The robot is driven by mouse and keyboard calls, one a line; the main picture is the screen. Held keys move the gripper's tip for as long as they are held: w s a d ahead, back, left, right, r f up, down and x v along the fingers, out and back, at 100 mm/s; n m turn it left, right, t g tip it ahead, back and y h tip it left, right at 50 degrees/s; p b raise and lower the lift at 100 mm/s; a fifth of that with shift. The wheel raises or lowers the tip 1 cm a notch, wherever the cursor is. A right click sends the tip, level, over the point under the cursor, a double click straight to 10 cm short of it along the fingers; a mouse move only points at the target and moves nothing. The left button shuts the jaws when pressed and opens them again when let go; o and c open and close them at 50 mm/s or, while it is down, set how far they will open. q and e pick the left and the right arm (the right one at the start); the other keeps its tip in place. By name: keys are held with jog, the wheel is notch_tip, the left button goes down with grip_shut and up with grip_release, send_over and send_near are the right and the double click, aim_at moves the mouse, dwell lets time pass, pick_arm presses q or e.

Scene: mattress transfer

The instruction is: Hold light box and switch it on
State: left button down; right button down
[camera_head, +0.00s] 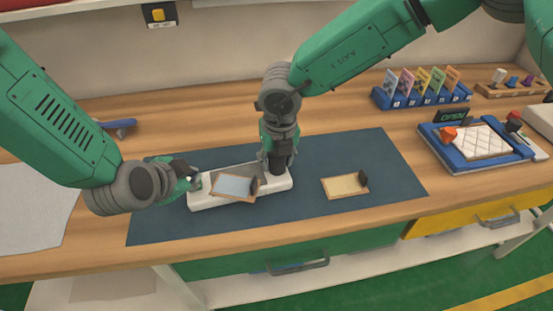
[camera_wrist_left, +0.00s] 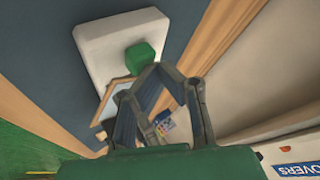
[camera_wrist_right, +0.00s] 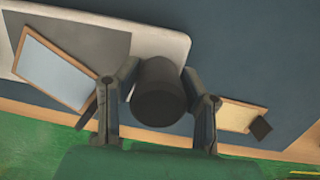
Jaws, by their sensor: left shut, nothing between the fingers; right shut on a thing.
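The light box is a long white slab (camera_head: 204,203) with rounded corners on the dark blue mat (camera_head: 390,185). A green button (camera_wrist_left: 140,57) sits at its left end. A black cylindrical knob (camera_wrist_right: 158,103) stands at its right end. My right gripper (camera_head: 280,155) is shut around this knob from above. My left gripper (camera_head: 195,182) is shut and empty at the left end; in the left wrist view its tips (camera_wrist_left: 155,72) are right beside the button, and I cannot tell if they touch. A wood-framed pale blue panel (camera_head: 231,186) lies over the light box's middle, slightly tilted.
A tan framed panel (camera_head: 343,186) with a black clip lies on the mat to the right. A blue rack of colored cards (camera_head: 420,97) and a blue tray with a white quilted pad (camera_head: 480,142) stand further right. A grey sheet (camera_head: 30,205) lies at left.

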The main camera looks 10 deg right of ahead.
pick_arm(q)
jog(key=shift+f, duration=0.5)
dwell(0.5)
jog(key=shift+r, duration=0.75)
jog(key=shift+r, duration=3.05)
pick_arm(e)
jog(key=c, duration=0.9)
grip_release()
